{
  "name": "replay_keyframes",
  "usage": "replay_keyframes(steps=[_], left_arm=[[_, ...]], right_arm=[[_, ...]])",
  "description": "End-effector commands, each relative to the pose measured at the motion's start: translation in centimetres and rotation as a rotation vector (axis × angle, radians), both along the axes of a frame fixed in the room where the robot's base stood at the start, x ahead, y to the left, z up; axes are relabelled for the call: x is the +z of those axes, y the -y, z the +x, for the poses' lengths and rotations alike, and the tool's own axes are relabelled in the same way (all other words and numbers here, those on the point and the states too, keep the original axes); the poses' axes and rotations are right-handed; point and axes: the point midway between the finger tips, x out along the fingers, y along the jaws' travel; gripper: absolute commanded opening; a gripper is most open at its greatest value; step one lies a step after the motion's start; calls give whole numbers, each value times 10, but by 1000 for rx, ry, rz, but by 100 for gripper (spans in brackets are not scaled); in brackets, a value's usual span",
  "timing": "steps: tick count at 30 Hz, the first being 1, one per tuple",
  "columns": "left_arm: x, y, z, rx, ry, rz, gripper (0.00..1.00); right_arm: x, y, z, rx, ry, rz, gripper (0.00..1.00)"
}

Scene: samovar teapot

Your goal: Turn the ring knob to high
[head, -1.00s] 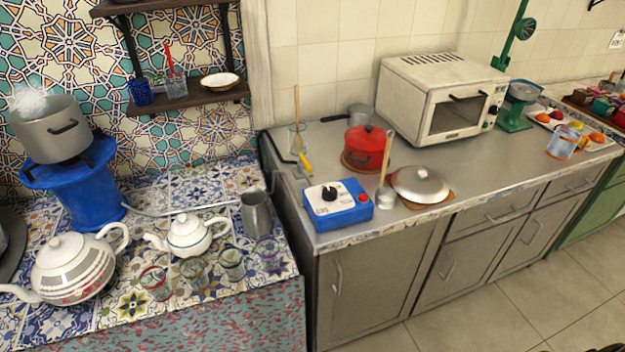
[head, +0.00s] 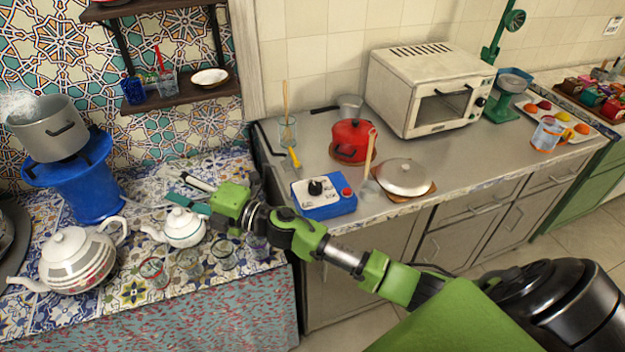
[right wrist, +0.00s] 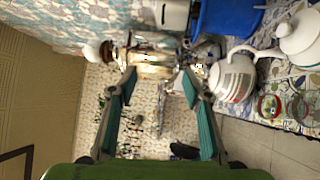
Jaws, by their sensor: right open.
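A blue control box (head: 330,207) with a white top panel, a black knob (head: 316,187) and a red button sits on the grey counter. The panel marks are too small to read. A blue ring burner (head: 75,180) under a steaming pot stands on the tiled counter at left; any knob on it cannot be made out. My right gripper (head: 184,188) is open and empty, above the small white teapot and left of the control box. Its teal fingers are apart in the right wrist view (right wrist: 158,75). My left gripper is out of view.
A small teapot (head: 184,228), a large teapot (head: 75,262) and several glasses crowd the tiled counter. A red pot (head: 352,141), a lidded pan (head: 405,177) and a white oven (head: 425,90) stand beyond the box. My right arm crosses before the counters.

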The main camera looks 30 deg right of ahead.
Motion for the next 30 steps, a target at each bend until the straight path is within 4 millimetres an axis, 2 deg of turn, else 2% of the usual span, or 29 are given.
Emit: replay_keyframes(steps=[1,4,6,8,11,14,18,21,24,25,27,30], left_arm=[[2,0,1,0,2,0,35],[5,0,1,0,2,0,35],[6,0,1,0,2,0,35],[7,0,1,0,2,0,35],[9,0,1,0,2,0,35],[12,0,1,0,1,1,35],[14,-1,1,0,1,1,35],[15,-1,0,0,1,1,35],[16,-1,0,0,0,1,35],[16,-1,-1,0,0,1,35],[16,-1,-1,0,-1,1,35],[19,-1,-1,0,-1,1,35]], right_arm=[[13,-13,1,93,84,-115,45],[14,-33,-7,289,218,-366,45],[4,-33,-12,418,282,-550,45],[-8,-23,-14,524,313,-713,45],[-30,18,-14,685,315,-988,45],[-42,85,-11,824,246,-1255,45],[-34,198,-13,964,49,-1558,45],[-15,264,-23,1021,-109,-1690,45],[2,307,-33,1052,-228,-1760,45],[5,316,-36,1058,-254,-1772,45],[11,329,-40,1066,-295,-1789,45],[8,334,-43,1074,-314,-1794,45]])
